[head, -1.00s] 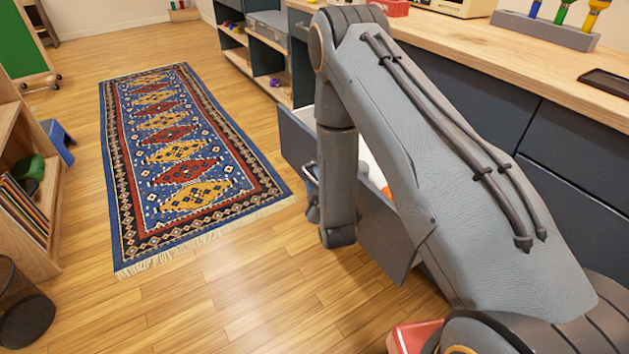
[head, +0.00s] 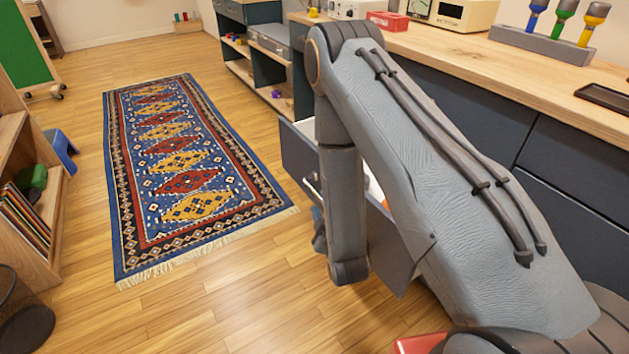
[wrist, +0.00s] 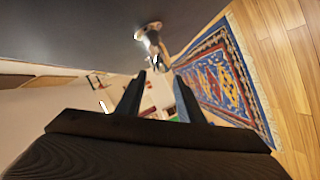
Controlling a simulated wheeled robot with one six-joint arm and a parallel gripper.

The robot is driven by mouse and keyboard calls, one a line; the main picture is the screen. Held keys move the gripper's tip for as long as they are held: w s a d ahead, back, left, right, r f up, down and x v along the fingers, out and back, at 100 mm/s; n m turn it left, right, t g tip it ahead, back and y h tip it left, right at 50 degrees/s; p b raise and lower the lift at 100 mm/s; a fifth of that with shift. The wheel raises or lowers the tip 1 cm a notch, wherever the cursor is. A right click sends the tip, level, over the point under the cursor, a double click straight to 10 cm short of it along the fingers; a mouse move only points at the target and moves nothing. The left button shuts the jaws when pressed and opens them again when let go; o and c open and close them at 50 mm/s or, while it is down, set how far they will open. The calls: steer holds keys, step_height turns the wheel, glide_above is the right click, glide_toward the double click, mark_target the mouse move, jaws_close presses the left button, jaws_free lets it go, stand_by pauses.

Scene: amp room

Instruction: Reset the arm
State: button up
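My arm crosses the right half of the head view, its upper link sloping up to an elbow and a lower link hanging down beside an open drawer (head: 300,165). My gripper is mostly hidden behind that link in the head view. In the wrist view my gripper (wrist: 158,95) shows two dark fingers spread apart with nothing between them. The drawer's metal handle (wrist: 150,36) is just beyond the fingers, on the dark drawer front, and looks apart from them.
The drawer stands out from the dark cabinet under the wooden counter (head: 480,75). A patterned rug (head: 185,165) lies on the floor to the left. A shelf (head: 30,200) and a dark bin (head: 22,320) stand at the far left. Floor between rug and drawer is clear.

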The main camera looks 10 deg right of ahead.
steer(key=shift+w+a+r, duration=0.15)
steer(key=shift+w+r, duration=0.2)
steer(key=s+a+r+m+g, duration=0.1)
steer(key=s+r+m+g, duration=0.1)
steer(key=r+m+g, duration=0.3)
steer(key=s+a+r+g, duration=0.1)
steer(key=a+r+g, duration=0.1)
steer(key=r, duration=0.5)
steer(key=s+d+r+m+g, duration=0.1)
steer(key=s+r+m+g, duration=0.15)
steer(key=s+r, duration=0.45)
steer(key=s+d+r+m+g+h, duration=0.1)
steer(key=s+r+g, duration=0.2)
steer(key=s, duration=0.8)
steer(key=s+d+r+m+g, duration=0.25)
steer(key=s+r, duration=0.25)
steer(key=s, duration=0.5)
steer(key=d+r+m+p, duration=0.1)
steer(key=d+r+p, duration=0.6)
steer(key=p, duration=0.9)
steer(key=shift+w+d+r+m+g+h, duration=0.3)
steer(key=shift+r+m, duration=0.1)
steer(key=shift+r, duration=0.35)
